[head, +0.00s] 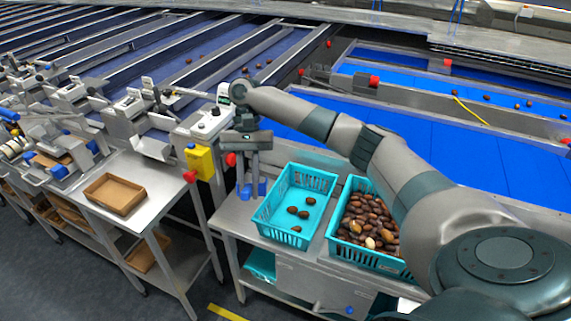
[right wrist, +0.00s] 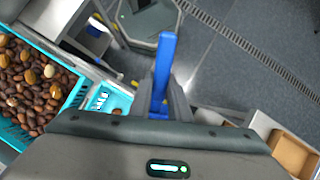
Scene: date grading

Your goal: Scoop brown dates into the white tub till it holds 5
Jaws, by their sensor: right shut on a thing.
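My right gripper (head: 251,188) points down at the left end of the bench, just left of the emptier teal crate. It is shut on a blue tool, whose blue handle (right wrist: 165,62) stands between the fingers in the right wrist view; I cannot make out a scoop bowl. Several brown dates (head: 304,214) lie loose in the emptier teal crate (head: 262,220). The fuller teal crate (head: 372,262) holds a heap of brown dates (head: 378,218) with a few paler ones, also in the right wrist view (right wrist: 32,90). I cannot make out the white tub. My left gripper is out of view.
A yellow box (head: 200,162) and a red-knobbed post stand left of my gripper. A brown cardboard tray (head: 115,194) lies on the left steel table. Blue conveyor belts (head: 480,160) with scattered dates run behind the bench. My right arm covers part of the fuller crate.

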